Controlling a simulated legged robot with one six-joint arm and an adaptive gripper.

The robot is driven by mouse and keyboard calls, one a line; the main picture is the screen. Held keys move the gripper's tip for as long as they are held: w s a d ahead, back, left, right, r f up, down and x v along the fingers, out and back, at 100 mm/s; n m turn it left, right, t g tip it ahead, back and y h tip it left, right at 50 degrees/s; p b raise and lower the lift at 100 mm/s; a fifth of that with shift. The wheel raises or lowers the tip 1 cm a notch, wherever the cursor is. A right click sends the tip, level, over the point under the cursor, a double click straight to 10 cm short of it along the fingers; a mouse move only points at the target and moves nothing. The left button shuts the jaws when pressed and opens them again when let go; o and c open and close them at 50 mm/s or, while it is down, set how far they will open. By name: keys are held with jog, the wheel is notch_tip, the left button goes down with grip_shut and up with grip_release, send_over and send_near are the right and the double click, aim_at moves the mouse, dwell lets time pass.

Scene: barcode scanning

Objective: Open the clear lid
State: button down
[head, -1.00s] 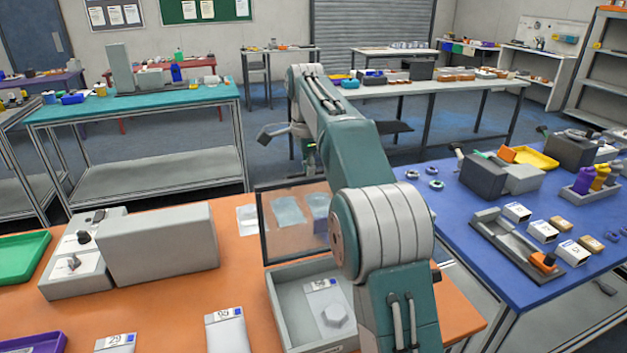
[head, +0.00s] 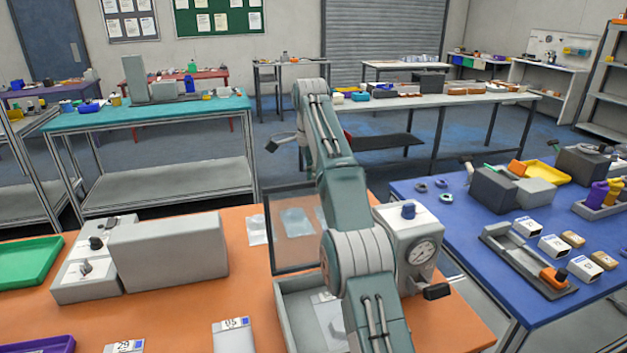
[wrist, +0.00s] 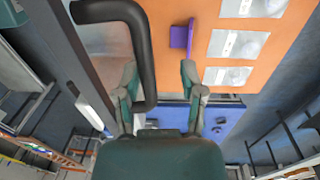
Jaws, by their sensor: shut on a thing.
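The clear lid (head: 297,228), a see-through pane in a dark frame, stands raised at the back of an open grey box (head: 283,308) on the orange table. Part of the lid is hidden behind my arm in the head view. In the wrist view the lid's pane (wrist: 108,42) shows at the upper left with a thick black curved handle (wrist: 145,35). My gripper (wrist: 160,90) is at the handle's lower end, with that end between its fingers, shut on it. In the head view my gripper is hidden behind my arm.
A gauge device (head: 412,245) stands right of my arm. A grey machine (head: 168,260) and a green tray (head: 25,262) are to the left. Labelled packets (head: 235,338) lie at the front. The blue table (head: 450,220) is to the right. Orange tabletop shows between the machine and the box.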

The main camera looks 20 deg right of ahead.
jog(key=shift+w+f, duration=0.35)
jog(key=shift+f, duration=0.1)
jog(key=c, duration=0.6)
grip_release()
jog(key=shift+w, duration=0.15)
jog(key=shift+c, duration=0.2)
jog(key=shift+r, duration=0.2)
